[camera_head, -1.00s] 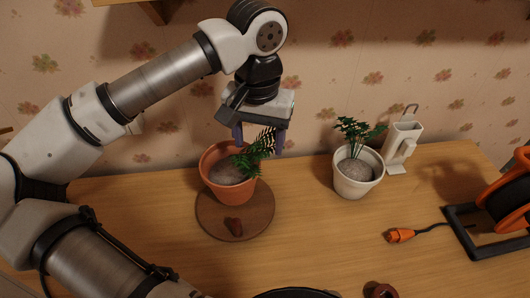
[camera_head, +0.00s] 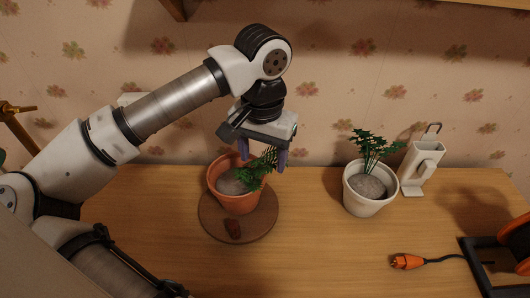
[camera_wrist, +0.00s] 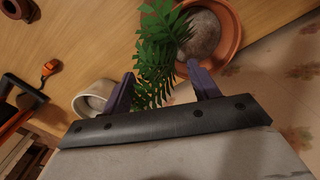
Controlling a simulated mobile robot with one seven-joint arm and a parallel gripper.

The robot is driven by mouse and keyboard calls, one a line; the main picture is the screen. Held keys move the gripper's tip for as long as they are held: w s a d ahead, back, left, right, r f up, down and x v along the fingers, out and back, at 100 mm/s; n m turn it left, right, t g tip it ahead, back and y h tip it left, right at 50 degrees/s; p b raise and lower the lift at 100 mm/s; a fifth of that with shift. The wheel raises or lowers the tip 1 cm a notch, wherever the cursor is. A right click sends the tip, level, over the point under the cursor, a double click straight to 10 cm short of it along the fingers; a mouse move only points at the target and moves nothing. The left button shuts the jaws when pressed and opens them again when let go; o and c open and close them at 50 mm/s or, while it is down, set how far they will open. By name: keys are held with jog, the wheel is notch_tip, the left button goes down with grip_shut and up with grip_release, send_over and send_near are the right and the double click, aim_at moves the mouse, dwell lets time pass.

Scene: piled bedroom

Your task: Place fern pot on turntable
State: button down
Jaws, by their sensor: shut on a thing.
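My gripper (camera_head: 264,158) points down at the pot's right side, shut on the fern's fronds. The wrist view shows the fronds (camera_wrist: 157,55) between my two purple fingers (camera_wrist: 163,88), with the pot's rim (camera_wrist: 232,30) beyond the right finger. The fronds partly hide the finger contact.
A white pot with a leafy plant (camera_head: 368,200) and a white holder (camera_head: 421,170) stand to the right. An orange plug (camera_head: 407,262) and cable reel lie farther right. Bare table separates the turntable from the white pot.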

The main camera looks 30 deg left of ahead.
jog(key=shift+c, duration=2)
grip_release()
notch_tip(320, 180, up, 12)
jog(key=shift+r+b, duration=0.1)
jog(key=shift+b, duration=0.55)
